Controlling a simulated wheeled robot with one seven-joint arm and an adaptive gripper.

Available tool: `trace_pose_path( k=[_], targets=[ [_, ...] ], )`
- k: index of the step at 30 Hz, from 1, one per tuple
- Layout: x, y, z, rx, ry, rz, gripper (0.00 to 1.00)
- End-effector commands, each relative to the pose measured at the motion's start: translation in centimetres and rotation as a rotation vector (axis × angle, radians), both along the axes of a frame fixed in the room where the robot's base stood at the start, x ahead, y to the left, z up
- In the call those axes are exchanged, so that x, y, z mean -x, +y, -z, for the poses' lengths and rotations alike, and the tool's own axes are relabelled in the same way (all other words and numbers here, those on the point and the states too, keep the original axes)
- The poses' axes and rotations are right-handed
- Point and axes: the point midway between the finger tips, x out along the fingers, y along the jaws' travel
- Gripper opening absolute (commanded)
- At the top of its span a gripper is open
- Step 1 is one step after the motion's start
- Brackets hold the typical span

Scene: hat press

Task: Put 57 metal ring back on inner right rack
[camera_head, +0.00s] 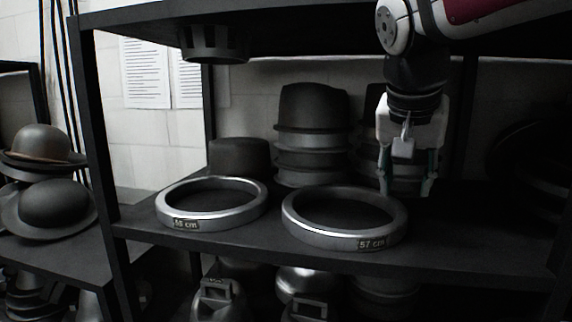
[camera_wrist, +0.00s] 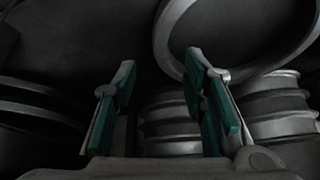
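The metal ring labelled 57 cm (camera_head: 372,243) is silver-grey and lies flat on the dark middle shelf (camera_head: 460,240), near its front edge. My gripper (camera_head: 406,190) points down above the shelf, behind and right of the ring's centre, beside its far right rim. Its two green-padded fingers are apart, with nothing seen between them. In the wrist view my gripper (camera_wrist: 160,62) is also open and empty. A grey ring (camera_wrist: 172,28) shows there at upper right, with the right fingertip overlapping its rim; its label is not visible. Whether the fingers touch the ring I cannot tell.
A second metal ring (camera_head: 212,218), its label apparently 55 cm, lies left of the 57 ring. Stacked dark hat forms (camera_head: 310,135) stand behind. An upper shelf (camera_head: 300,25) hangs above. Hats (camera_head: 50,205) sit at far left. The shelf's right front is clear.

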Motion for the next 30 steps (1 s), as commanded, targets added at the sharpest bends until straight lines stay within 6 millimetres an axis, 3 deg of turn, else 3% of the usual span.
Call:
trace_pose_path(
  k=[6, 10, 14, 21, 25, 30],
  targets=[
    [0.9, 0.7, -1.9, 0.000, -0.001, -0.004, 0.39],
    [2.7, 1.2, -1.0, 0.008, 0.011, -0.059, 0.39],
    [6.6, 2.0, 2.3, 0.018, 0.033, -0.205, 0.39],
    [13.8, 3.5, 9.9, 0.018, 0.037, -0.498, 0.39],
    [15.8, 4.0, 12.6, 0.014, 0.030, -0.588, 0.39],
    [16.5, 4.2, 13.6, 0.014, 0.028, -0.623, 0.39]
  ],
)
